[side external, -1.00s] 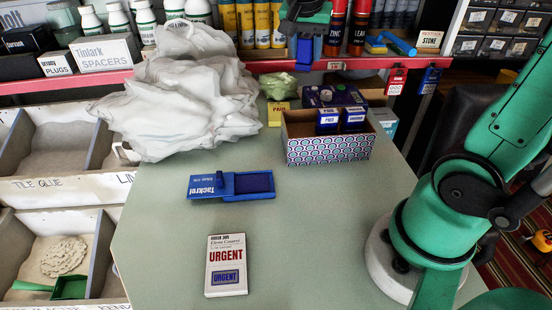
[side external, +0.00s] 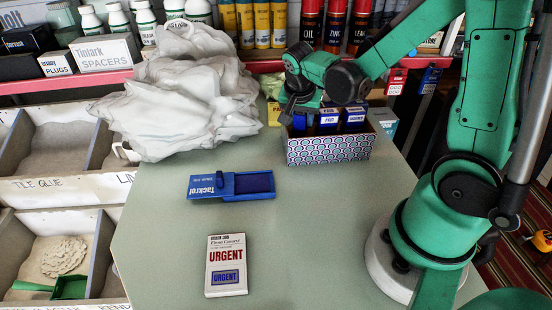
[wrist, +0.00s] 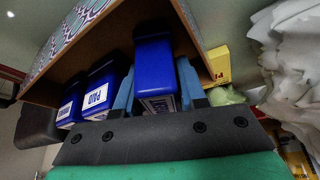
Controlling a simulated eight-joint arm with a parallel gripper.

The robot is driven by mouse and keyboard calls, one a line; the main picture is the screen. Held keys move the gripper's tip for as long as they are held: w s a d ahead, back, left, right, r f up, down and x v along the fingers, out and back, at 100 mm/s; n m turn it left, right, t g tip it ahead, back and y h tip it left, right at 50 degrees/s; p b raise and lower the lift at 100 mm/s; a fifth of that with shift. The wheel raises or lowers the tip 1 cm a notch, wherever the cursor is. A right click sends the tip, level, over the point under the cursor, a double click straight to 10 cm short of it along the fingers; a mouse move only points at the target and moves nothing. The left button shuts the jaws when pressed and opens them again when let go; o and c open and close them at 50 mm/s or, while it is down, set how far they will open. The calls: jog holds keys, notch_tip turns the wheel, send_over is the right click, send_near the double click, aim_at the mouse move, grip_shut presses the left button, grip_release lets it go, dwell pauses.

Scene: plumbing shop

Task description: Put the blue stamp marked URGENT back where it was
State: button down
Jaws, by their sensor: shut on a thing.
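My gripper (wrist: 155,95) is shut on a blue stamp (wrist: 153,55); its label is partly hidden and I cannot read it. In the side view the held stamp (side external: 299,122) is upright at the left end of the patterned box (side external: 328,150), beside the other stamps. Its lower end is hidden by the front wall, so I cannot tell whether it touches the bottom. Two other blue stamps stand in the box: one marked PAID (wrist: 97,92) and one with an unclear label (wrist: 70,105). A card printed URGENT (side external: 226,265) lies on the table.
A blue ink pad (side external: 250,184) lies open in mid-table. A crumpled white heap (side external: 190,95) rises left of the box. A yellow box (wrist: 218,65) is close beside the held stamp in the wrist view.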

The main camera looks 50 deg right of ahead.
jog(key=shift+f, duration=0.3)
jog(key=c, duration=0.8)
grip_release()
jog(key=shift+r, duration=0.1)
jog(key=v, duration=1.2)
jog(key=a+f+n+t+y, duration=0.1)
jog(key=a+n, duration=0.1)
jog(key=n, duration=0.2)
jog(key=s+a+n+t+y, duration=0.1)
jog(key=a+n+t, duration=0.1)
jog(key=n, duration=0.3)
jog(key=s+a+f+n+t+y, duration=0.1)
jog(key=a+n+t+y, duration=0.1)
jog(key=a+n, duration=0.1)
jog(key=shift+s+a+f+n, duration=0.15)
jog(key=shift+a+f+n, duration=0.2)
jog(key=shift+n, duration=0.35)
